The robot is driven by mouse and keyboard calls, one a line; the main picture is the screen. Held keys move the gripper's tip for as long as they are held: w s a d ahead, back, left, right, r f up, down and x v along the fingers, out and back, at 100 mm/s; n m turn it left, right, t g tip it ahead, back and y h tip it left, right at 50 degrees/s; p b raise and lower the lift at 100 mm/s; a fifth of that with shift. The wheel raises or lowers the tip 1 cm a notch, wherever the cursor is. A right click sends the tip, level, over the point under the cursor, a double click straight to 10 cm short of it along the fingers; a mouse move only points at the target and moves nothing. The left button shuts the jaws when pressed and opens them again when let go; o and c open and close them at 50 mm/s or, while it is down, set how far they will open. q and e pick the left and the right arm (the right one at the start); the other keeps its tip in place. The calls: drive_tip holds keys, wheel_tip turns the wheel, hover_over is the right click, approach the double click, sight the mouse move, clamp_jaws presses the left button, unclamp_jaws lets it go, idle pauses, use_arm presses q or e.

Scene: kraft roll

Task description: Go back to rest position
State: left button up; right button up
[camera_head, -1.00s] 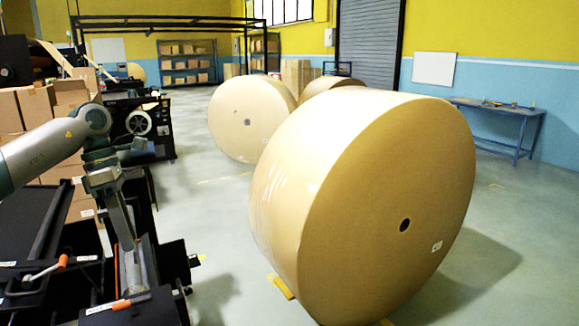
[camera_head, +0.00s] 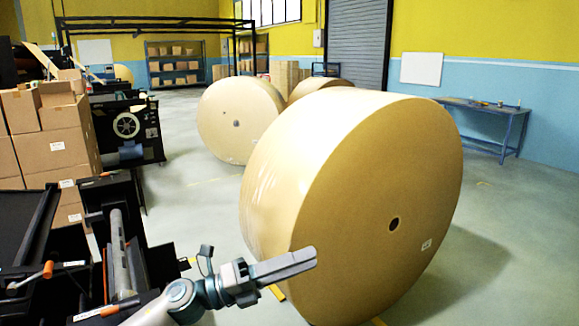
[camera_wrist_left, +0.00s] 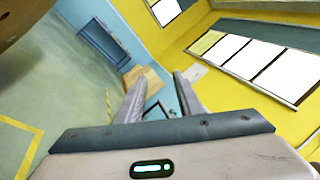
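My left gripper (camera_head: 312,256) is at the lower middle of the head view, its fingers pointing right, in front of the large kraft roll (camera_head: 400,165) in the picture. Whether it touches the roll cannot be told. In the left wrist view the two fingers of the left gripper (camera_wrist_left: 160,80) stand apart with nothing between them. The roll stands on its curved side, its flat end with a dark core hole facing right. My right gripper is in neither view.
A black machine with a metal roller (camera_head: 119,255) and orange-handled levers stands at lower left. Cardboard boxes (camera_head: 50,150) are stacked behind it. Another roll (camera_head: 240,120) stands farther back. A blue table (camera_head: 480,108) is by the right wall. Floor at right is open.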

use_arm(q)
drive_tip(key=s+a+f+n+t+y, duration=0.2)
drive_tip(key=a+f+n+t+y, duration=0.4)
drive_tip(key=a+f+n+y, duration=0.65)
drive_tip(key=s+a+f+n+t+y, duration=0.2)
drive_tip(key=a+f+n+t+y, duration=0.5)
drive_tip(key=n, duration=1.1)
drive_tip(key=s+a+f+n+g, duration=0.35)
drive_tip(key=s+f+g, duration=0.45)
drive_tip(key=s+f, duration=0.65)
drive_tip(key=s+a+f+n+g, duration=0.1)
drive_tip(key=s+f+n+g, duration=0.15)
drive_tip(key=s, duration=0.65)
drive_tip(key=s+a+f+n+g, duration=0.1)
drive_tip(key=s+f+g, duration=0.3)
drive_tip(key=s, duration=0.4)
drive_tip(key=w+d+f+t, duration=0.1)
drive_tip(key=w+d+f, duration=0.15)
drive_tip(key=f, duration=0.65)
drive_tip(key=w+d+f+t, duration=0.1)
drive_tip(key=w+f, duration=0.2)
drive_tip(key=f, duration=0.5)
wheel_tip(320, 180, down, 16)
drive_tip(key=s+d+t, duration=0.1)
drive_tip(key=s+d, duration=0.1)
drive_tip(key=shift+s+f+t+h, duration=0.15)
drive_tip(key=shift+s+t+h, duration=0.1)
drive_tip(key=shift+t+h, duration=0.15)
